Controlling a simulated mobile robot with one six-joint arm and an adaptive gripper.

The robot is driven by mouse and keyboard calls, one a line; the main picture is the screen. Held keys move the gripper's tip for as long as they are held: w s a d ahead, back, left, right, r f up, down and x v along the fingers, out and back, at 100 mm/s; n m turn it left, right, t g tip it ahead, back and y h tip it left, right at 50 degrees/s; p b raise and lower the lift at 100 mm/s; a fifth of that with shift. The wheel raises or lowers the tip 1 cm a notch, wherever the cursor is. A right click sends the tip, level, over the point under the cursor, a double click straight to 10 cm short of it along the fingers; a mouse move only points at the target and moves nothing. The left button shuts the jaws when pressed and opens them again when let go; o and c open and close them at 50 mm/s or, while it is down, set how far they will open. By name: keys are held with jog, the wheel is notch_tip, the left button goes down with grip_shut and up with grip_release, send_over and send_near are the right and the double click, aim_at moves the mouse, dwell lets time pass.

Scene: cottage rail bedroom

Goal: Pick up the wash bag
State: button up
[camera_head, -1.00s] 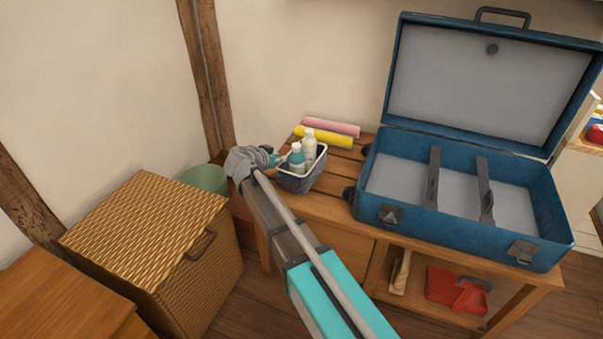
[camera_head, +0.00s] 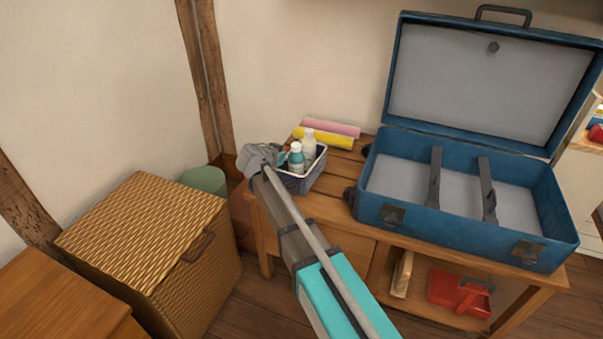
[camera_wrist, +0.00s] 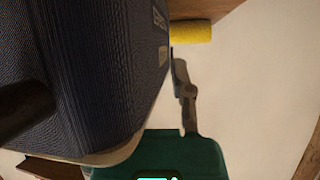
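The wash bag (camera_head: 300,183) is a small blue-grey open-topped container with a pale rim, standing upright on the wooden bench. A teal bottle (camera_head: 296,159) and a white bottle (camera_head: 308,146) stand in it. My gripper (camera_head: 277,160) is at the bag's left side, partly hidden by my grey wrist. In the wrist view the bag's dark blue ribbed side (camera_wrist: 100,75) fills the left, very close. One grey finger (camera_wrist: 184,88) shows just right of the bag. The other finger is not clearly visible, so I cannot tell its opening or any contact.
A yellow roll (camera_head: 324,138) and a pink roll (camera_head: 332,127) lie behind the bag. An open blue suitcase (camera_head: 465,235) stands on the bench at right. A wicker hamper (camera_head: 140,235) and a green bin (camera_head: 204,179) are at left.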

dwell(0.5)
grip_shut()
